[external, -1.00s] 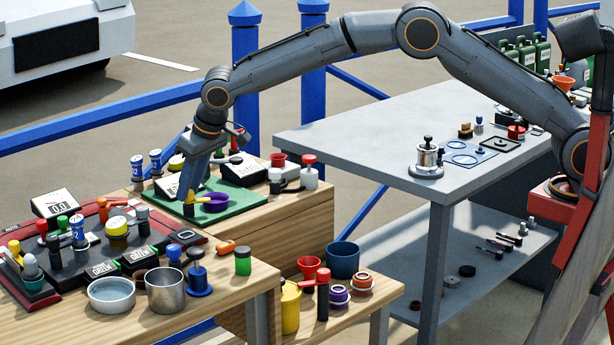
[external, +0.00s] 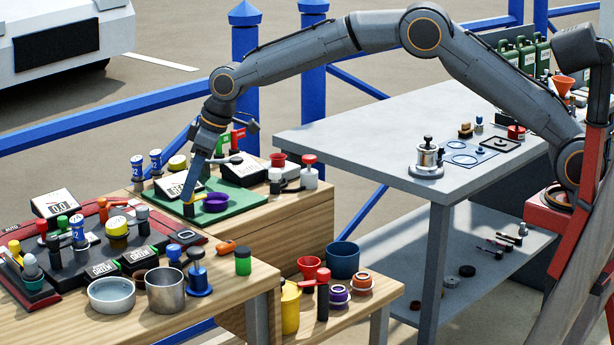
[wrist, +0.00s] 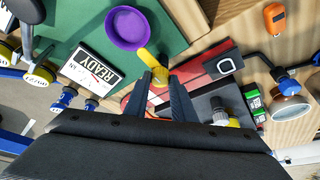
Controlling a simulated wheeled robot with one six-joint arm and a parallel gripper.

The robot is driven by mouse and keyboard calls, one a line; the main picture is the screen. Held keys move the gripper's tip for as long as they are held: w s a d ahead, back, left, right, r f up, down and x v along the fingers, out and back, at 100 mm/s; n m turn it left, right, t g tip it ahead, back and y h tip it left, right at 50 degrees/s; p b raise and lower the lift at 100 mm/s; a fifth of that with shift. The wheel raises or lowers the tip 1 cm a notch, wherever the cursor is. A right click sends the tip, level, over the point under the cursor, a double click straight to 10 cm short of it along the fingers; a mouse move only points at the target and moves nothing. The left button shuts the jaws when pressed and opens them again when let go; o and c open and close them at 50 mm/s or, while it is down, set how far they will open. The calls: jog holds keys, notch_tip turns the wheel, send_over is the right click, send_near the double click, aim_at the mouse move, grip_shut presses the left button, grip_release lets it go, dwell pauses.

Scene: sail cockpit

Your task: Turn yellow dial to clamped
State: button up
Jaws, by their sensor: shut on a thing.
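The yellow dial (wrist: 146,59) shows in the wrist view as a yellow handle between my fingertips, beside the purple bowl. The fingers hide much of the dial. I cannot read any clamped mark or the dial's setting.
The purple bowl (external: 216,202) stands close to the right of my fingers. A white READY card (wrist: 98,66) is close by. The red-edged panel (external: 165,235) with several knobs lies to the left. Cups and bottles crowd the bench front.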

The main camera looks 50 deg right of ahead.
jog(key=o, duration=1)
jog(key=shift+r, duration=0.15)
jog(key=b+v, duration=0.1)
jog(key=v, duration=0.6)
jog(key=shift+r, duration=0.3)
